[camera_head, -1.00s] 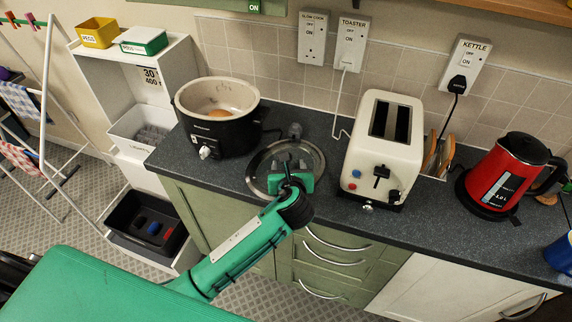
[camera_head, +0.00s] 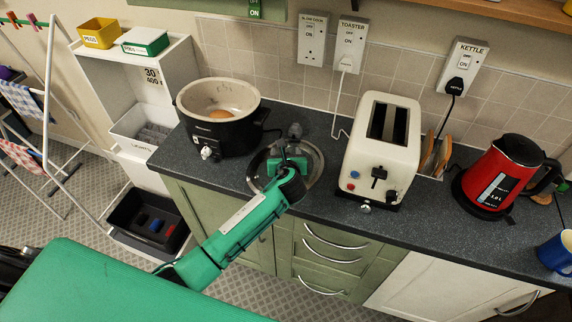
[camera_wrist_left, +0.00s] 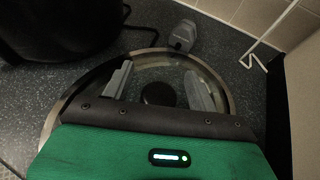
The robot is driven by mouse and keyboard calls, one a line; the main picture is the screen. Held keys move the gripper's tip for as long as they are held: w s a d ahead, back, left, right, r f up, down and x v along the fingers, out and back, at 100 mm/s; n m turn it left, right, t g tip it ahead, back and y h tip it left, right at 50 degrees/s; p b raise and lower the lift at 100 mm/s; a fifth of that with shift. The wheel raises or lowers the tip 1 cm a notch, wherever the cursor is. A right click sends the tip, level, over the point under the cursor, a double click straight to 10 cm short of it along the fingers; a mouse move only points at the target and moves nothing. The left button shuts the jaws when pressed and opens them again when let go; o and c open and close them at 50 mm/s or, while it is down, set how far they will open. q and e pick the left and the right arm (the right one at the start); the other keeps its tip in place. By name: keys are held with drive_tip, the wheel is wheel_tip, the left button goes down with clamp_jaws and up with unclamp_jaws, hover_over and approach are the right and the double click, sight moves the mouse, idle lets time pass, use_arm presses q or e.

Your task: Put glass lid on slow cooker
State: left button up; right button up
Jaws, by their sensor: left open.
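The glass lid (camera_head: 312,170), with a steel rim, lies flat on the dark worktop between the slow cooker and the toaster. In the left wrist view the lid (camera_wrist_left: 150,62) shows its round black knob (camera_wrist_left: 158,93). The slow cooker (camera_head: 221,134) stands open to its left, black with a cream pot and something orange-brown inside. My left gripper (camera_head: 290,160) is over the lid. In the left wrist view its open fingers (camera_wrist_left: 158,86) stand on either side of the knob, with gaps visible. My right gripper is not in view.
A grey plug (camera_head: 295,130) lies just behind the lid. The cream toaster (camera_head: 378,150) stands close on the right, with the red kettle (camera_head: 497,176) and a blue mug (camera_head: 558,252) farther right. A white shelf unit (camera_head: 150,75) stands left of the worktop.

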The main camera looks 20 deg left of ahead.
use_arm(q)
drive_tip(key=shift+c, duration=0.5)
drive_tip(key=c, duration=1.1)
clamp_jaws()
drive_tip(key=shift+r, duration=0.15)
